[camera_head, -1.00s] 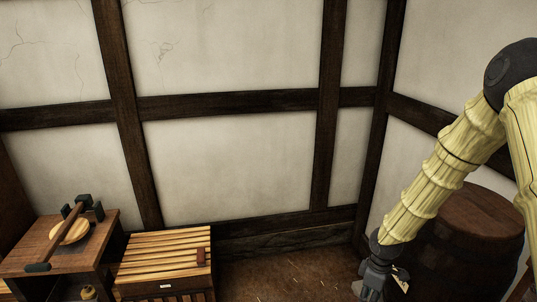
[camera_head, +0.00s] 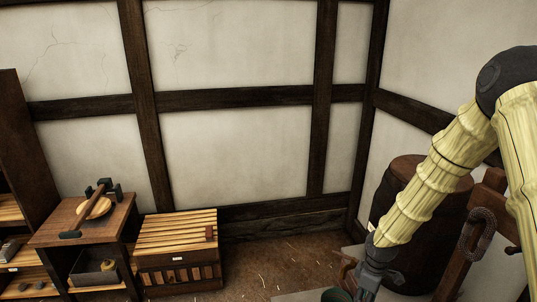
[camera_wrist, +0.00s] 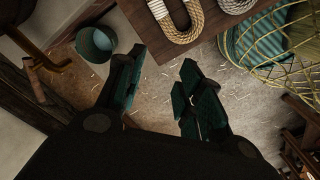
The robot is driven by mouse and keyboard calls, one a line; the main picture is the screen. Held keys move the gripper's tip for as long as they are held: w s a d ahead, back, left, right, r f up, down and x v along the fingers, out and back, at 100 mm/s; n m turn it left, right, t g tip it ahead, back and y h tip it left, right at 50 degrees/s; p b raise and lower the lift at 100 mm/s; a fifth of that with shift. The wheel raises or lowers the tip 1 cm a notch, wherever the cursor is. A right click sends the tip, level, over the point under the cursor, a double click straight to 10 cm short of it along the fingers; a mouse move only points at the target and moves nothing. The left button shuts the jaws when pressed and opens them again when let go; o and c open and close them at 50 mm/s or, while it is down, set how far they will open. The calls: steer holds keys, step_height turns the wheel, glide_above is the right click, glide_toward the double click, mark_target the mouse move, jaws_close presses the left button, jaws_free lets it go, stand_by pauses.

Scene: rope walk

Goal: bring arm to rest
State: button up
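My arm, in a ribbed yellow sleeve, hangs down at the right of the head view. My gripper (camera_head: 368,283) is at its lower end, cut off by the bottom edge. In the wrist view my gripper (camera_wrist: 158,92) shows two dark teal-padded fingers apart, with bare floor between them and nothing held. The fingers point over the floor beside a wooden table (camera_wrist: 142,15).
A dark barrel (camera_head: 405,205) stands behind my arm, near a wooden stand (camera_head: 455,262). A slatted crate (camera_head: 178,255) and small table (camera_head: 60,215) are at left. In the wrist view, rope coils (camera_wrist: 183,36), a teal bucket (camera_wrist: 97,40) and netting (camera_wrist: 240,55) surround the gripper.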

steer(key=s+a+f+m+y+b, duration=0.2)
steer(key=s+a+f+m, duration=0.4)
steer(key=s+f, duration=0.9)
steer(key=s+f+m+h+b, duration=0.1)
steer(key=s+f+m, duration=0.1)
steer(key=s, duration=0.7)
steer(key=s+f+m+h, duration=0.1)
steer(key=s+f+m, duration=0.2)
steer(key=s, duration=0.6)
steer(key=shift+s+a+f+b, duration=0.25)
steer(key=shift+a+f+b, duration=0.05)
steer(key=shift+a+b, duration=0.1)
